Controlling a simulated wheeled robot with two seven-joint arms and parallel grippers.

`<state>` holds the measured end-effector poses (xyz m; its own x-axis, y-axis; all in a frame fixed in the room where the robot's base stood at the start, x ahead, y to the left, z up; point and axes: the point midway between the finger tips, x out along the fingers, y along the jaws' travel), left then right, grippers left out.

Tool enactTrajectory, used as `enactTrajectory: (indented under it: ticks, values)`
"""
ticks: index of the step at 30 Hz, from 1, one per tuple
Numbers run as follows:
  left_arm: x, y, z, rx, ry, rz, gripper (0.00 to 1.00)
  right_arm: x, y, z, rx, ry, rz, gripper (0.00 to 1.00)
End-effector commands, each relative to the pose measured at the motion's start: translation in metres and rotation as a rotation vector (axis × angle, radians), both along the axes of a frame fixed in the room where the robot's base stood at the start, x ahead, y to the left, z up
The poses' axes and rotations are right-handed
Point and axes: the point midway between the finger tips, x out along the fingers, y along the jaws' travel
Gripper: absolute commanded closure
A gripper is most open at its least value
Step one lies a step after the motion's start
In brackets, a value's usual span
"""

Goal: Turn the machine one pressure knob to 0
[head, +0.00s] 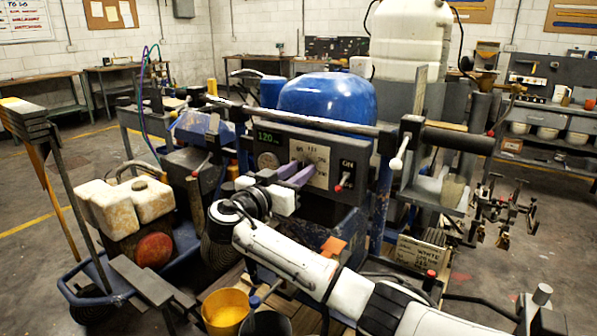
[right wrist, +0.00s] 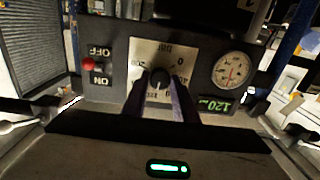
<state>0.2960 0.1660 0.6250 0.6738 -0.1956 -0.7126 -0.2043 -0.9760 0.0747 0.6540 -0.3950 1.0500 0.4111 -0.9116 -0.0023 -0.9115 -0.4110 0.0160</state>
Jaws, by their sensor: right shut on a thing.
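The pressure knob (right wrist: 159,78) is a dark round knob on a pale dial plate (right wrist: 146,52) with printed numbers around it. The plate also shows in the head view (head: 319,168), on the grey control panel. My right gripper (head: 297,174) reaches the plate with its purple-grey fingers. In the right wrist view the fingers (right wrist: 162,92) are shut on the knob, one on each side, partly covering the plate. A green display (head: 267,138) reads 120. A round gauge (right wrist: 231,70) sits beside it. My left gripper is not in view.
A red-tipped ON/OFF switch (right wrist: 89,63) is on the same panel. A blue tank (head: 328,98) and a long bar (head: 300,117) stand above the panel. A yellow bucket (head: 226,312) and an engine with a pale tank (head: 132,200) are lower left.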

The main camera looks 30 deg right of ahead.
Motion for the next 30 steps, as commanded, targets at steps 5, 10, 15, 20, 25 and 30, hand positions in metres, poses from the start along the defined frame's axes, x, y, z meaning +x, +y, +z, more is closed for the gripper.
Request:
enactTrajectory:
  ticks: [5,10,15,20,25,30]
  values:
    - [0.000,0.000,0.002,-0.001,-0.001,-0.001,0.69,0.000,0.001,0.000,-0.043,0.110,0.000,0.96]
    - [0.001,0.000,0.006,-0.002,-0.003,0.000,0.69,0.000,0.001,0.001,-0.102,0.252,0.000,0.96]
    - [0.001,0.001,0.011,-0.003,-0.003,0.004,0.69,0.000,0.000,0.002,-0.164,0.402,0.000,0.96]
    - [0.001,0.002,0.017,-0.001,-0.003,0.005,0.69,0.000,0.001,0.002,-0.222,0.544,0.001,0.96]
    - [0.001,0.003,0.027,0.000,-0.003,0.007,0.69,0.000,0.001,0.003,-0.284,0.693,0.000,0.96]
    - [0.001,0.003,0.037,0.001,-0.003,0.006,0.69,0.001,0.001,0.003,-0.346,0.842,0.002,0.96]
